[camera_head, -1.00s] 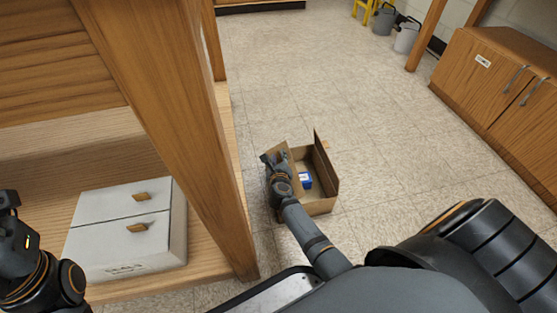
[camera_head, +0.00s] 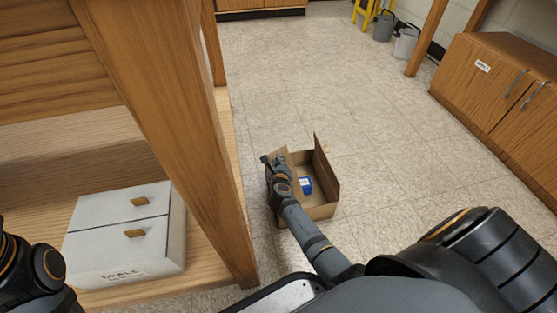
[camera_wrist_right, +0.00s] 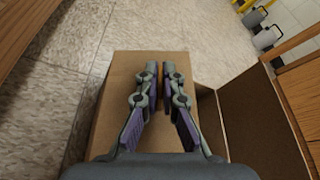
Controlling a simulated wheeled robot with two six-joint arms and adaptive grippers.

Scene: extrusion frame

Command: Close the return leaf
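An open cardboard box (camera_head: 322,211) stands on the floor, with a blue item (camera_head: 305,186) inside. One leaf (camera_head: 326,168) stands up on the box's right side; it also shows as a brown panel at right in the right wrist view (camera_wrist_right: 253,125). Another leaf (camera_head: 281,160) is at the left, partly behind my right gripper (camera_head: 268,162). In the right wrist view my right gripper (camera_wrist_right: 159,70) has its fingertips close together over a flat cardboard panel (camera_wrist_right: 120,80). Contact is unclear, and nothing shows between the tips. My left arm is at the left edge; its gripper is out of frame.
A wooden cabinet (camera_head: 490,90) is at right, with grey buckets (camera_head: 405,42) at the back. The floor beyond the box is clear.

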